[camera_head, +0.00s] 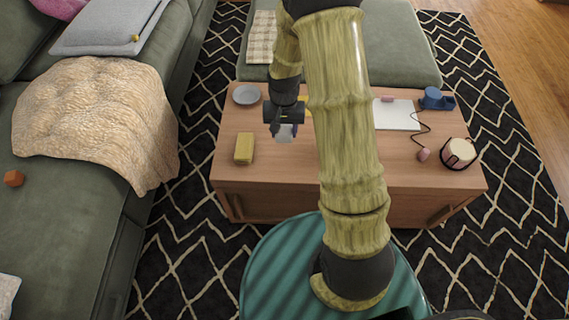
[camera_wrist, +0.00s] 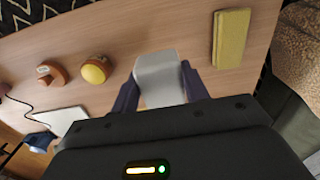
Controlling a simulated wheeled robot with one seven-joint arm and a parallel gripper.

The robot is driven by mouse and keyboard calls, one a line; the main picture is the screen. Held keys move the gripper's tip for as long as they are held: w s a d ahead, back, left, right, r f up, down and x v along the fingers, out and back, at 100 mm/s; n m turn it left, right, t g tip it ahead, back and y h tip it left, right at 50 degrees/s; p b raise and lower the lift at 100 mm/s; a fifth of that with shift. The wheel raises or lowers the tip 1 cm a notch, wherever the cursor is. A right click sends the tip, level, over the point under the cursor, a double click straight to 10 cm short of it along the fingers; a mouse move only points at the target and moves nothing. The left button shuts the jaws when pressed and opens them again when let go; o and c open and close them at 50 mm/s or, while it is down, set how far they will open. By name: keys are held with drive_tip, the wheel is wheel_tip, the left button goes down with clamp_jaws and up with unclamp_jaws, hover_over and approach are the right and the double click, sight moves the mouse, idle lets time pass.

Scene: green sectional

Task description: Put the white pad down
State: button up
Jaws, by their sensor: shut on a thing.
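The white pad (camera_wrist: 158,80) is a pale, rounded block held between the two dark fingers of my gripper (camera_wrist: 160,90) in the wrist view. In the head view, my gripper (camera_head: 285,128) hangs over the left part of the wooden coffee table (camera_head: 285,172), with the pad (camera_head: 286,134) below it, partly hidden by the fingers. The gripper is shut on the pad. I cannot tell whether the pad touches the tabletop.
A yellow block (camera_head: 244,148) and a grey bowl (camera_head: 246,95) are on the table to the left. A yellow-topped round thing (camera_wrist: 95,70) is near the pad. White paper (camera_head: 396,114), a blue object (camera_head: 436,98) and a round pink-sided container (camera_head: 458,153) are at right.

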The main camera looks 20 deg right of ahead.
drive_tip(key=shift+f, duration=0.35)
drive_tip(key=shift+s+f, duration=0.1)
drive_tip(key=shift+f, duration=0.2)
wheel_tip(320, 180, down, 6)
drive_tip(key=shift+r+b, duration=0.15)
drive_tip(key=shift+b, duration=1.1)
drive_tip(key=shift+f+b, duration=0.8)
drive_tip(key=shift+f, duration=1.1)
